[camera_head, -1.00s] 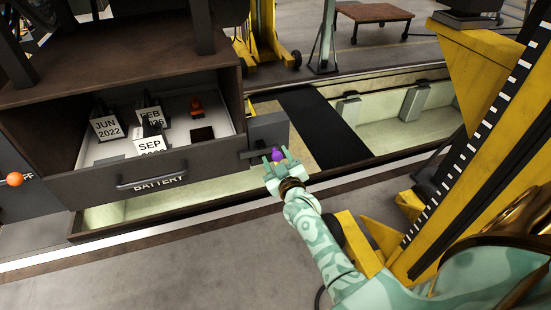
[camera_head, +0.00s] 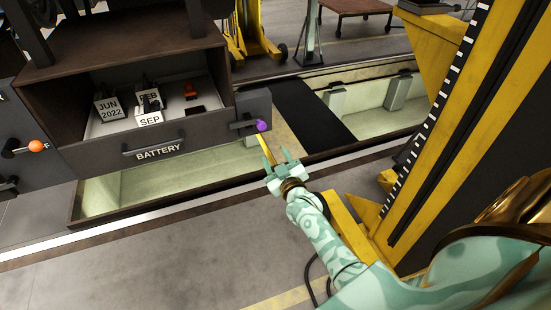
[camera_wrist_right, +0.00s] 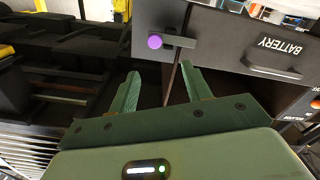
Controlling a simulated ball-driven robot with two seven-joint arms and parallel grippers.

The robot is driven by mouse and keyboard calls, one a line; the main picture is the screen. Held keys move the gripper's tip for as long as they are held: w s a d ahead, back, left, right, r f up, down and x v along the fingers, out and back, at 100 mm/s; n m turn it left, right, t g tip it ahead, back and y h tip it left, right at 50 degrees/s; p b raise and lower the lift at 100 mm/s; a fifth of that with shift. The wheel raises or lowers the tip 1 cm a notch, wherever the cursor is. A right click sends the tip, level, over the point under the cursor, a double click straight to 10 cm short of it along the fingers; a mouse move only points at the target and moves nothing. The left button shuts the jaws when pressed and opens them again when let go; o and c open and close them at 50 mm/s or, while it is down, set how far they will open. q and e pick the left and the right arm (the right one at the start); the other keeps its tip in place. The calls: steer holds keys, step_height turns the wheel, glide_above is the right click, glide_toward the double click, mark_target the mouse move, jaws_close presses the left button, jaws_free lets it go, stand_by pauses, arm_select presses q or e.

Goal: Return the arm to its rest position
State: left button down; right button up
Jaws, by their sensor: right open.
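My right arm comes in from the lower right in the head view. Its gripper (camera_head: 279,162) is open and empty, in front of and below the purple knob (camera_head: 263,126) on the grey box's lever. In the right wrist view the open fingers (camera_wrist_right: 158,92) point toward the box, and the purple knob (camera_wrist_right: 155,42) is beyond them, apart from them. My left gripper is not in view.
The battery drawer (camera_head: 155,148) is pulled out and holds dated blocks (camera_head: 110,107) and a small red item. An orange knob (camera_head: 36,146) is at far left. A yellow lifting column (camera_head: 440,130) stands close on the right. A pit lies behind.

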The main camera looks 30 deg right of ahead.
steer(key=s+a+f+g+y+b, duration=0.1)
steer(key=s+a+f+g+b, duration=0.15)
steer(key=s+f, duration=0.6)
steer(key=s+a+f+g+y+b, duration=0.1)
steer(key=s+a+f+g+b, duration=0.2)
steer(key=f, duration=1.1)
steer(key=s+a+f+g+y+b, duration=0.15)
steer(key=s+a+f+g, duration=0.35)
steer(key=f, duration=0.7)
arm_select(q)
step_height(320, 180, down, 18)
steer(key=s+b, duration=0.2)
steer(key=b, duration=0.9)
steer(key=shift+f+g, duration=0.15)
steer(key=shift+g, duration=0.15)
arm_select(e)
steer(key=s+f+g, duration=0.2)
steer(key=s+f, duration=0.5)
steer(key=s, duration=0.4)
steer(key=s+f+n+g, duration=0.1)
steer(key=s+f+g, duration=0.1)
steer(key=s+f, duration=0.5)
steer(key=s+d+f+g, duration=0.1)
steer(key=s+f, duration=0.7)
steer(key=s, duration=0.9)
steer(key=shift+n+g, duration=0.3)
steer(key=shift+g, duration=0.35)
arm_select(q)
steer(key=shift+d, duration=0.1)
